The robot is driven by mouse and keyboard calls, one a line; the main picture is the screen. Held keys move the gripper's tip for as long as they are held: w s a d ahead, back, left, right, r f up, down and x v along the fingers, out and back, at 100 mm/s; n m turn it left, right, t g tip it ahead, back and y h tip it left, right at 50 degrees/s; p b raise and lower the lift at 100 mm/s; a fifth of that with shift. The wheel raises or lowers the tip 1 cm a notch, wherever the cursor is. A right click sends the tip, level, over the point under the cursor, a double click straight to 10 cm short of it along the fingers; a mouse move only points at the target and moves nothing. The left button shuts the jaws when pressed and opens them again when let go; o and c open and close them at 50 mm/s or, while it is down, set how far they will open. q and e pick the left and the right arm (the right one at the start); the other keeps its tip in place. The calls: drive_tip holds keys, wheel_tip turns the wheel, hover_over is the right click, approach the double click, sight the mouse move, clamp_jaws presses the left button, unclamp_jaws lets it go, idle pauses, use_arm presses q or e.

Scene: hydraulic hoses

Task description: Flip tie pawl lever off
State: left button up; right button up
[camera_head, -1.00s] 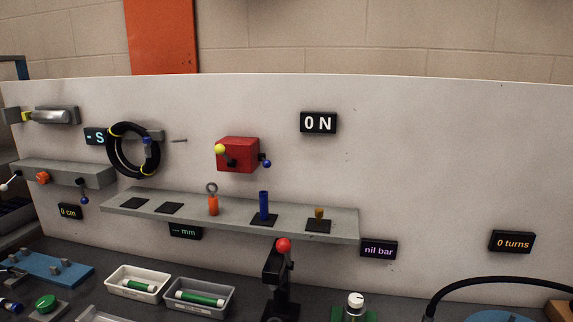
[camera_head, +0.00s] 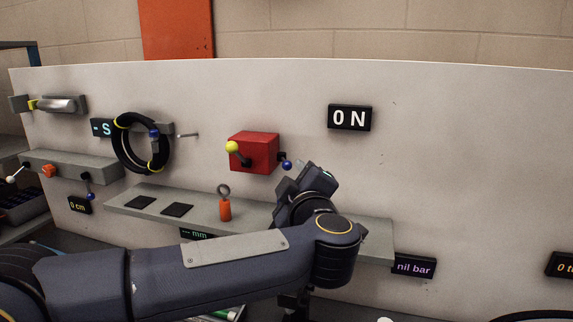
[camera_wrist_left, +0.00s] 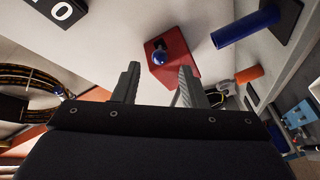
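The red box (camera_head: 254,152) is fixed to the white panel. It has a lever with a yellow knob (camera_head: 232,147) on its left and a small blue-knobbed lever (camera_head: 287,165) on its right. No label shows which is the tie pawl lever. My left gripper (camera_head: 306,173) is just right of and slightly below the blue knob. In the left wrist view its fingers (camera_wrist_left: 159,68) are spread and empty. The blue knob (camera_wrist_left: 172,48) appears beyond the fingertips, in front of the red box (camera_wrist_left: 183,65); contact is not visible. My right gripper is not in view.
The grey shelf (camera_head: 130,198) runs below the box, carrying an orange ringed piece (camera_head: 224,208). A blue cylinder (camera_wrist_left: 244,27) and an orange cylinder (camera_wrist_left: 249,74) show near the gripper. A black hose coil (camera_head: 118,150) hangs left.

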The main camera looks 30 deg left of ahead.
sight(289, 168)
use_arm(q)
drive_tip(key=p+x, duration=0.1)
drive_tip(key=x, duration=0.6)
drive_tip(key=shift+s, duration=0.1)
